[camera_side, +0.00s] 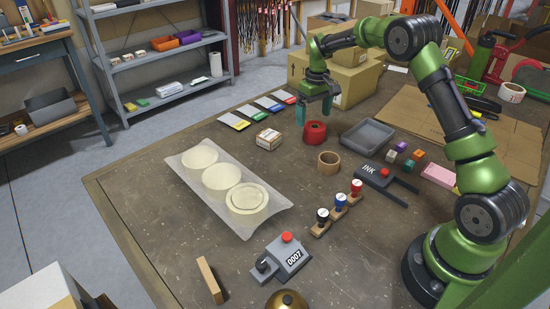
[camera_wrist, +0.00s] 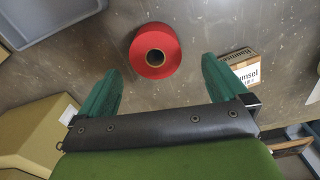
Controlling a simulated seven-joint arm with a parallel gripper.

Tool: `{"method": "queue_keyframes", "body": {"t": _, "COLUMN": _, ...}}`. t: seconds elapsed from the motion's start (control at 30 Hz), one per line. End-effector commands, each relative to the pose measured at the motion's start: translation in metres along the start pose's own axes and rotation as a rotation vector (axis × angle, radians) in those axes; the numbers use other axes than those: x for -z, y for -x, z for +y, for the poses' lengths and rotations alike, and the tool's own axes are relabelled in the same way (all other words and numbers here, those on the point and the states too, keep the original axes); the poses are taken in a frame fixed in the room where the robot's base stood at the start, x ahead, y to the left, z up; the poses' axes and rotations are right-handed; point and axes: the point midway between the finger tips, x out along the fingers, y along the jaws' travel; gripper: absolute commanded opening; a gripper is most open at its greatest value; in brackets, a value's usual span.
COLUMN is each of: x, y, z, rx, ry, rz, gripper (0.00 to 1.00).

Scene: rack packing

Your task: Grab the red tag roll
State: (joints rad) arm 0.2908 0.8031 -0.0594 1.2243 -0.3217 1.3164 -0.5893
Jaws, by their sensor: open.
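The red tag roll (camera_side: 315,133) stands on the worktable, just in front of the cardboard boxes in the side view. In the wrist view the red tag roll (camera_wrist: 156,50) is seen from above, with a tan core at its centre. My gripper (camera_side: 314,110) is above and close to the roll, slightly behind it in the side view. In the wrist view my gripper (camera_wrist: 160,75) has its two green fingers wide apart, with nothing between them. The roll lies just beyond the fingertips there, apart from both.
A grey tray (camera_side: 367,137) lies right of the roll, and a brown ring (camera_side: 328,162) stands in front. A small labelled box (camera_side: 268,139) is to the left. Cardboard boxes (camera_side: 350,78) stand behind.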

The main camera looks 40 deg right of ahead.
Motion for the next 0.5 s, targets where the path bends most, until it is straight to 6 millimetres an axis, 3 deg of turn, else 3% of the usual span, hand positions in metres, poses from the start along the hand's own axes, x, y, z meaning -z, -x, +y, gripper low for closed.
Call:
{"method": "queue_keyframes", "body": {"t": 0.23, "x": -0.002, "y": -0.019, "z": 0.001, "rx": 0.001, "ry": -0.001, "rz": -0.002, "gripper": 1.00}}
{"method": "queue_keyframes", "body": {"t": 0.5, "x": -0.004, "y": -0.057, "z": 0.005, "rx": 0.001, "ry": 0.001, "rz": -0.001, "gripper": 1.00}}
